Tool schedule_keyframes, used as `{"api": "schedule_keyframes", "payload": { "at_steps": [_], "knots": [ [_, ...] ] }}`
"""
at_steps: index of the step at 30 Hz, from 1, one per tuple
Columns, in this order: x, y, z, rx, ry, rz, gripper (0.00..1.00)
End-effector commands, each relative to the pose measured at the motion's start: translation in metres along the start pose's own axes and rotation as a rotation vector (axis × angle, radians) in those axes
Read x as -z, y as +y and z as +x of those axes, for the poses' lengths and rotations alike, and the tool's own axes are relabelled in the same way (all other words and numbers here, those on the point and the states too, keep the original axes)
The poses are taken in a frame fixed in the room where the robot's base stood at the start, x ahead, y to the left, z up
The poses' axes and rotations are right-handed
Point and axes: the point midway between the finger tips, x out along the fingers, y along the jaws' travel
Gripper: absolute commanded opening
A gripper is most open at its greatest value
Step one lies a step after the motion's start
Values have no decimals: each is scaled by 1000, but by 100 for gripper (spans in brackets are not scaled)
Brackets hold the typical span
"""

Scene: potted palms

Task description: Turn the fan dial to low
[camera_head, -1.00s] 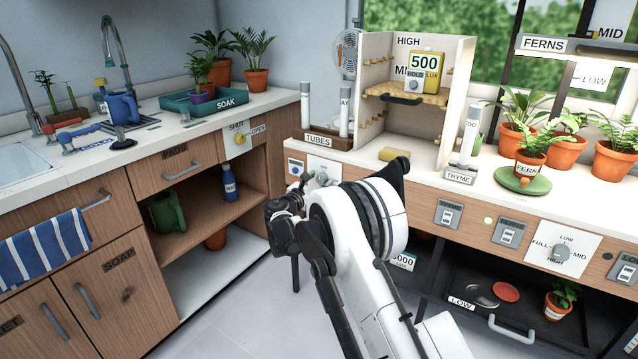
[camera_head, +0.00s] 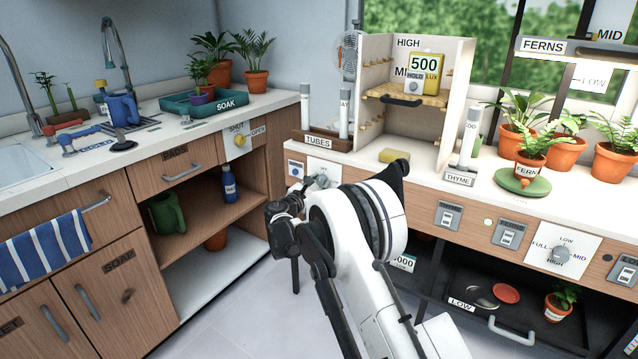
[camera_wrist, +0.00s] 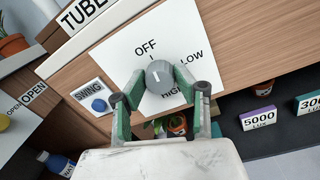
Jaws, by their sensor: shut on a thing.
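The fan dial (camera_wrist: 160,76) is a round grey knob on a white plate (camera_wrist: 121,52) marked OFF, LOW and HIGH. Its face carries a short white mark, lying on the side towards OFF rather than LOW. My gripper (camera_wrist: 160,82) has its green fingers on either side of the knob, shut on it. In the head view my gripper (camera_head: 308,189) reaches the plate under the TUBES rack, and the knob (camera_head: 322,181) is partly covered. The word HIGH is partly hidden by the knob and a finger. A fan (camera_head: 346,52) stands behind the shelf box.
A blue SWING button (camera_wrist: 98,104) sits left of the plate. The TUBES rack (camera_head: 319,140) is just above on the counter. Another dial (camera_head: 560,253) is far right. Shelves with lux boxes (camera_wrist: 260,118) lie below right. The floor (camera_head: 215,325) is clear.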

Motion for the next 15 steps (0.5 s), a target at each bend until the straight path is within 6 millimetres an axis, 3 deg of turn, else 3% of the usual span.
{"api": "schedule_keyframes", "payload": {
  "at_steps": [15],
  "knots": [
    [1,-1,0,-5,-24,469,3]
  ]
}}
